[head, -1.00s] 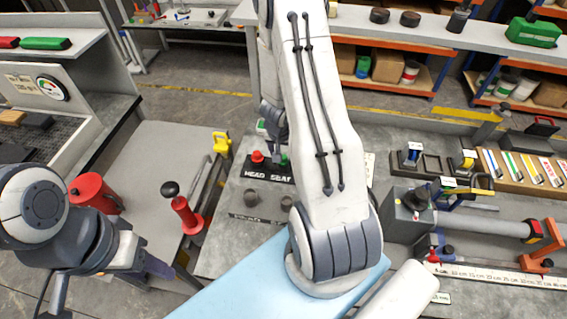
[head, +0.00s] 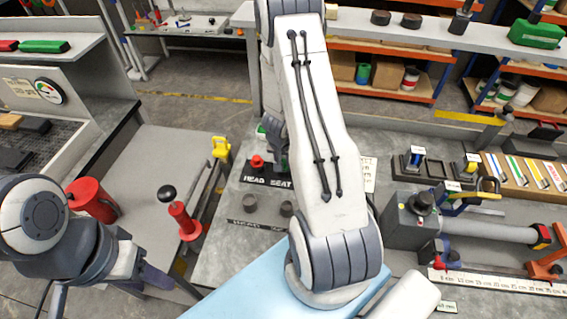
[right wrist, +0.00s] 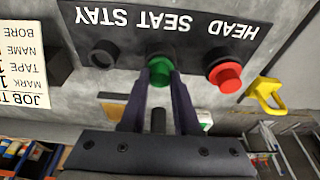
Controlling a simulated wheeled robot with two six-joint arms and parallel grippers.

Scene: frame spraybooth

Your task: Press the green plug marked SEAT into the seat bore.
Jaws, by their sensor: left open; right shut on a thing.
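The green plug (right wrist: 159,72) is at the SEAT label of the black board (right wrist: 187,22) in the right wrist view. My right gripper (right wrist: 160,78) is shut on it, one finger on each side; I cannot tell whether it is lifted from the board. In the head view my right arm hides the plug, and the right gripper (head: 279,160) shows only partly beside the board. Two grey round pieces, one (head: 250,203) and another (head: 287,208), stand near a dark label strip; I cannot tell which is the seat bore. My left gripper (head: 150,272) is open and empty at lower left.
A red plug (right wrist: 224,74) sits beside the green one, at HEAD. A dark round piece (right wrist: 103,54) is by STAY. A yellow-handled item (head: 221,148) stands at the bench's left edge.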

